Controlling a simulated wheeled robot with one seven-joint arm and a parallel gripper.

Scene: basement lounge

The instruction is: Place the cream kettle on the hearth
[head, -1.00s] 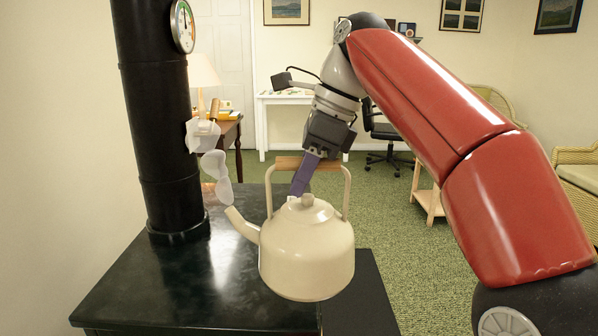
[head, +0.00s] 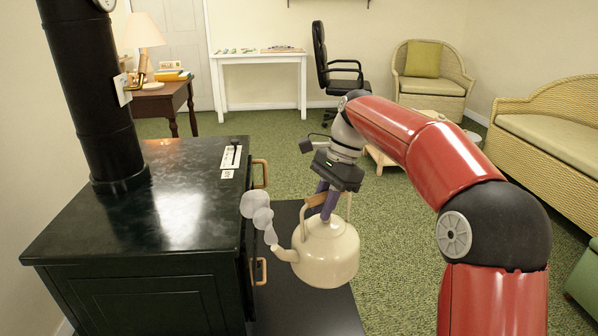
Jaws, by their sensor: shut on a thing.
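The cream kettle (head: 328,256) is upright in the head view, right of the black stove, with pale steam puffs by its spout. My gripper (head: 327,205), with purple fingers, reaches down from above and is shut on the kettle's wooden handle. The fingers partly hide the handle. The hearth (head: 318,314) is a dark flat slab on the floor in front of the stove. The kettle appears over this slab; I cannot tell how high above it.
The black stove (head: 130,245) stands at the left, with its flue pipe and two wooden-gripped handles (head: 261,272) facing the kettle. Green carpet (head: 395,270) is open to the right. A low wooden table (head: 382,158) stands behind my arm, and a wicker sofa (head: 555,130) at the right.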

